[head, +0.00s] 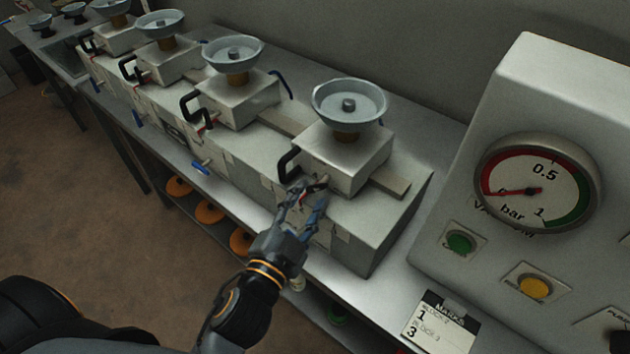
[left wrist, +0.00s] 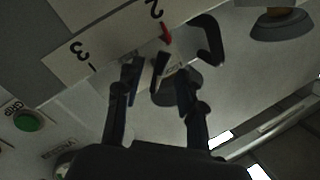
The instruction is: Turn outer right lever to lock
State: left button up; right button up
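The rightmost metal block (head: 345,158) carries a grey dish (head: 349,104) and a black handle (head: 288,164). A small lever (head: 319,186) sits low on its front, largely hidden behind my left gripper (head: 308,204). In the left wrist view, my left gripper (left wrist: 156,74) has its two fingers apart. A dark lever-like part (left wrist: 159,68) shows between them, beside a red piece (left wrist: 166,33) and the black handle (left wrist: 208,40). I cannot tell whether a finger touches the lever. My right gripper is not in view.
Similar blocks with dishes, such as one (head: 236,98), run along the bench to the upper left. A panel with a pressure gauge (head: 536,188), a green button (head: 460,243) and a yellow button (head: 534,288) stands at the right. A label card (head: 440,325) lies below it.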

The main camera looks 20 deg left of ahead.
aim_at(313, 192)
pick_arm(q)
jog(key=shift+w+d+p, duration=0.15)
jog(key=shift+w+p, duration=0.25)
jog(key=shift+w, duration=1.45)
grip_shut()
